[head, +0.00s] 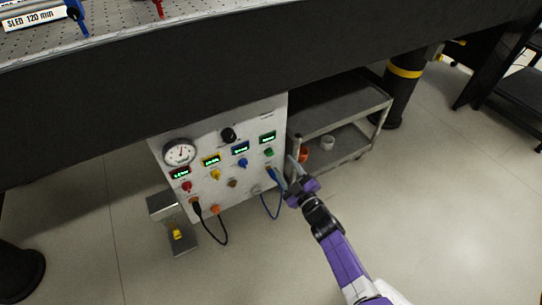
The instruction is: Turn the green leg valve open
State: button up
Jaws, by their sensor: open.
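The green leg valve (269,152) is a small green knob on the right side of a white control panel (205,144), below a green-lit display (267,138). My gripper (284,170) is open and empty, just below and to the right of the green valve. It looks apart from the valve, though the depth between them is hard to judge. The valve is too small to tell which way its handle points.
Red (187,187), yellow (215,174) and blue (242,162) knobs sit left of the green one. A blue cable (270,216) and a black cable (226,232) hang from the panel. A grey cart (345,112) stands right of it, under the dark bench (250,62).

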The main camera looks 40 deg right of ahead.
aim_at(271, 155)
jog(key=shift+n+y, duration=0.3)
jog(key=shift+n, duration=0.1)
jog(key=w+b, duration=0.1)
jog(key=w, duration=0.1)
jog(key=w+f+b, duration=0.1)
jog(key=w, duration=0.1)
jog(key=w+b, duration=0.1)
jog(key=w, duration=0.1)
jog(key=shift+d+f, duration=0.2)
jog(key=shift+d, duration=0.1)
jog(key=shift+w+d+r+b, duration=0.1)
jog(key=shift+w+b, duration=0.1)
jog(key=shift+w, duration=0.15)
jog(key=shift+w+d+b, duration=0.1)
jog(key=shift+w+b, duration=0.05)
jog(key=shift+w, duration=0.15)
grip_shut()
